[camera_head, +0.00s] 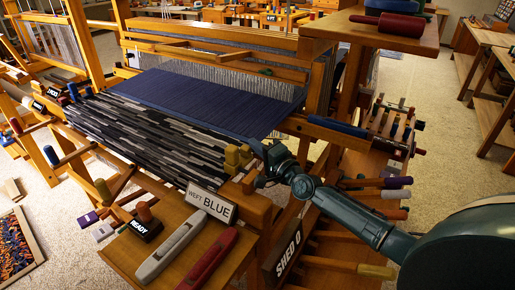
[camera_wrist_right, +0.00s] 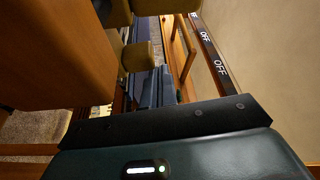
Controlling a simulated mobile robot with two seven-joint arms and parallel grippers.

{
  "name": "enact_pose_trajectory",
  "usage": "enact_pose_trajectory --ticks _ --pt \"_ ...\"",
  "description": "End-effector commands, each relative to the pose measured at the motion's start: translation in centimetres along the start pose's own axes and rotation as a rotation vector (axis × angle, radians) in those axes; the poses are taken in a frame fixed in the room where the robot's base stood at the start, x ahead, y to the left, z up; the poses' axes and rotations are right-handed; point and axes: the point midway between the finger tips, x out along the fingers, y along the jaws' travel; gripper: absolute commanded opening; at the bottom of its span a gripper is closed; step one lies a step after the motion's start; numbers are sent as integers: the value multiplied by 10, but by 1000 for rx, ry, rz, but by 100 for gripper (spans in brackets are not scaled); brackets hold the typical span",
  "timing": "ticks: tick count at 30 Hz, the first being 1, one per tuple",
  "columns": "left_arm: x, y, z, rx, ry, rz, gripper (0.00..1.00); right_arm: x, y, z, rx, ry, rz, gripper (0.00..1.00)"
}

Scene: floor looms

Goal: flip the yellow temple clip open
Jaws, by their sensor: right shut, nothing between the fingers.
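The yellow temple clip (camera_head: 233,157) appears as a cluster of dull yellow blocks at the right edge of the striped cloth, by the loom's front corner. I cannot tell from this view whether it is open. A dull yellow block (camera_wrist_right: 137,57) shows near the middle of the right wrist view, just beside the fingers. My right gripper (camera_head: 257,148) is at the cloth edge, close to the right of the yellow blocks. Its blue-grey fingers (camera_wrist_right: 157,88) are shut and empty. Whether they touch the yellow block is unclear. My left gripper is out of view.
Dark blue cloth (camera_head: 200,98) and striped cloth (camera_head: 135,125) stretch across the loom. A "WEFT BLUE" sign (camera_head: 212,204), a grey shuttle (camera_head: 172,247) and a red shuttle (camera_head: 207,260) lie in front. A wooden post (camera_wrist_right: 65,55) stands close on the left in the wrist view.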

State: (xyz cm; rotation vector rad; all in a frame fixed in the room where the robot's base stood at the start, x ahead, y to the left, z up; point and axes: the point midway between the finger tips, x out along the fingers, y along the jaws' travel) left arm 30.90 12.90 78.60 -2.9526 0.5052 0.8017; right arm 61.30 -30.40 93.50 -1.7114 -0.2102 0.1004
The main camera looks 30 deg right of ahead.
Motion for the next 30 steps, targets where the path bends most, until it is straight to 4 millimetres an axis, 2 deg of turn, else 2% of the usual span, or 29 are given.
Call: enact_pose_trajectory --ticks 18,30 --pt "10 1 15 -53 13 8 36 -6 -20 19 -395 -2 -137 0" --pt "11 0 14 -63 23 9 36 -8 -26 25 -501 -3 -174 0"
